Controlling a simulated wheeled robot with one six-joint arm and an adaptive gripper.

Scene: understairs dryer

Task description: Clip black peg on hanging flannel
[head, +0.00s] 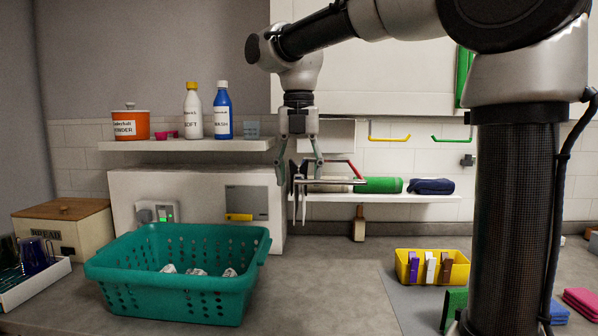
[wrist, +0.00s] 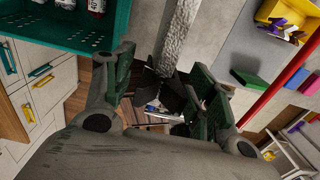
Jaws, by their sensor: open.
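My gripper (head: 299,172) is open, pointing down at the red-armed rail (head: 347,162). In the wrist view, its green-padded fingers (wrist: 164,80) stand apart on both sides of a black pronged piece, apparently the black peg (wrist: 174,97). The peg meets the end of a grey, rough-textured strip (wrist: 182,35), which looks like the hanging flannel seen nearly edge-on. Whether the peg grips the cloth is unclear. In the head view, narrow pale and dark pieces hang below the gripper, too small to tell apart.
A yellow tray (head: 462,262) holds purple, white and brown pegs. A teal basket (head: 180,298) with pale items stands at front left. Rolled green (head: 378,185) and navy (head: 431,186) cloths lie on the shelf behind the rail. The worktop between basket and tray is clear.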

